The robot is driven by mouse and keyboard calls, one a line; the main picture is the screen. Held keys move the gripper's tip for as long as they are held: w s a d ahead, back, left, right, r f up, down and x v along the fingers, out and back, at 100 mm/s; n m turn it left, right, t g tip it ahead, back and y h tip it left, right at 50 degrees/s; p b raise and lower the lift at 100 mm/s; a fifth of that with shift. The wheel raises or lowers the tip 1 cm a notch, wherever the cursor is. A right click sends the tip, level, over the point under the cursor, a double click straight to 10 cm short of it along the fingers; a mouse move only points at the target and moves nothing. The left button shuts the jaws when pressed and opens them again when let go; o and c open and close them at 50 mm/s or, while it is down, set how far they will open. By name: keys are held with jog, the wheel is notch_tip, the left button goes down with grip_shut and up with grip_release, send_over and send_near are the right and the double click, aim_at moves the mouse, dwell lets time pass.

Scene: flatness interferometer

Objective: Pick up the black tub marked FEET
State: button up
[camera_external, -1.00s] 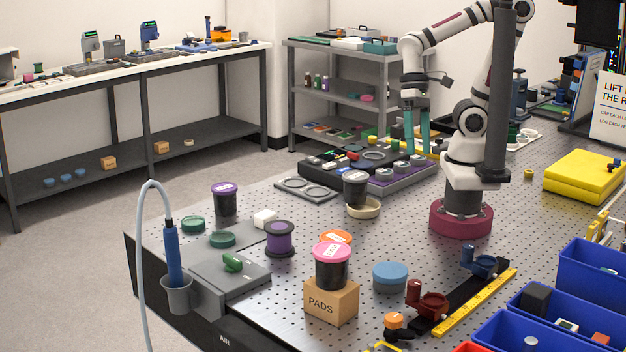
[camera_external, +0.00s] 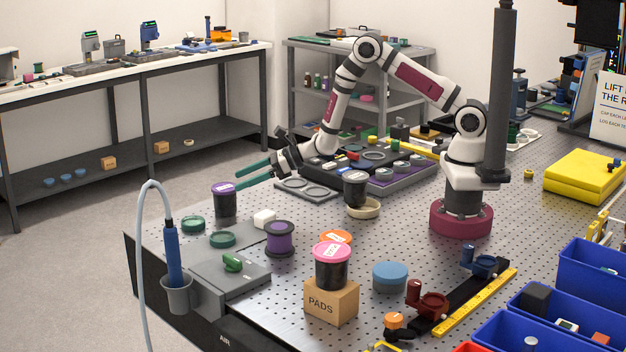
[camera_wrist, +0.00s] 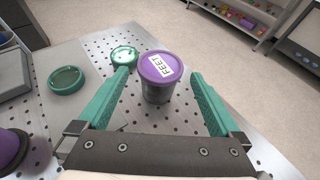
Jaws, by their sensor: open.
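The black tub marked FEET (camera_wrist: 157,88) has a purple lid with a white label and stands upright on the perforated table. In the external view the tub (camera_external: 225,203) is at the table's far left. My gripper (camera_wrist: 165,75) is open, its two green fingers pointing toward the tub. In the wrist view the tub shows between the fingers, a little nearer the left one, with no clear contact. In the external view my gripper (camera_external: 238,178) is low beside the tub's upper right, its fingers level and partly behind the lid. The exact gap cannot be told.
Green round lids (camera_external: 193,223) lie near the tub; one (camera_wrist: 124,56) is close to the left finger.

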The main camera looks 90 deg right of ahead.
aim_at(225, 186)
jog(key=x, duration=0.6)
jog(key=shift+w+f, duration=0.15)
jog(key=shift+w, duration=0.1)
jog(key=c, duration=1.2)
